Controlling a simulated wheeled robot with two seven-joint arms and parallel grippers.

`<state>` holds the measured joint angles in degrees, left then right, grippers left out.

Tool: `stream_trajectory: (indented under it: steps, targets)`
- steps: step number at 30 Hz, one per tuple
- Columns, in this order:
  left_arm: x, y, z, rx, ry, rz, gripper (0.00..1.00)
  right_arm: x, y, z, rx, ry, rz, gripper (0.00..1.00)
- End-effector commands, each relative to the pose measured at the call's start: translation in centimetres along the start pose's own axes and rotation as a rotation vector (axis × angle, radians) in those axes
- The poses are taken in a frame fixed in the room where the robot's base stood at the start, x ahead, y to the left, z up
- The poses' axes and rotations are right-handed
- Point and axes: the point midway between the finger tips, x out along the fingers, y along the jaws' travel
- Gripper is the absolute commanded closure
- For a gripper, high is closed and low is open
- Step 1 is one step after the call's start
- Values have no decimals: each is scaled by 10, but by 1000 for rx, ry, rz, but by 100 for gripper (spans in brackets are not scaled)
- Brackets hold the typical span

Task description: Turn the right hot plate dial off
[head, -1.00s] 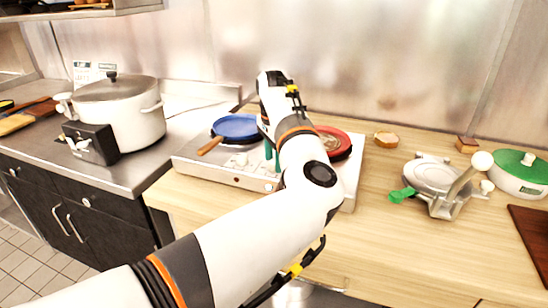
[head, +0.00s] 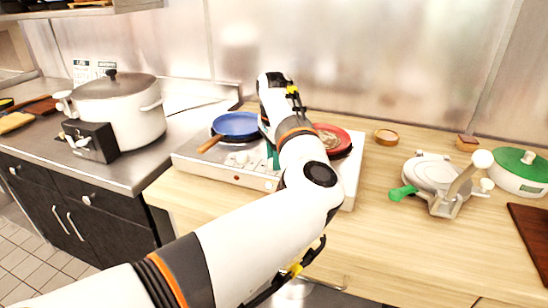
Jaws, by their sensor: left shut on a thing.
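The hot plate (head: 215,172) is a white two-burner unit on the wooden counter. A blue pan (head: 236,125) sits on its left burner and a red pan (head: 335,141) on its right burner. The left dial (head: 240,159) shows on the top near the front edge. My left arm crosses in front and hides the right dial. My left gripper (head: 271,156) points down at the hot plate, between the pans and near the front. Only a bit of its teal fingers shows beside my arm. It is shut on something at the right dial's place. My right gripper is out of view.
A large lidded pot (head: 137,118) stands on the steel counter at left. A press with a green handle (head: 434,180), a green-lidded pot (head: 519,166) and a small round wooden dish (head: 386,137) are at right.

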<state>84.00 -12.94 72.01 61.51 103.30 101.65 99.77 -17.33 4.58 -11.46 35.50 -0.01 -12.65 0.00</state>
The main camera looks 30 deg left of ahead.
Motion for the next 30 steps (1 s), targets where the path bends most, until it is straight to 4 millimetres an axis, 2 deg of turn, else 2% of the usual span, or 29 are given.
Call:
stream_trajectory:
  steps: [8,30]
  targets:
    - [0,0,1,175,-1,1,93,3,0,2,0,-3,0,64]
    - [0,0,0,874,-1,1,93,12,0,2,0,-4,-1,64]
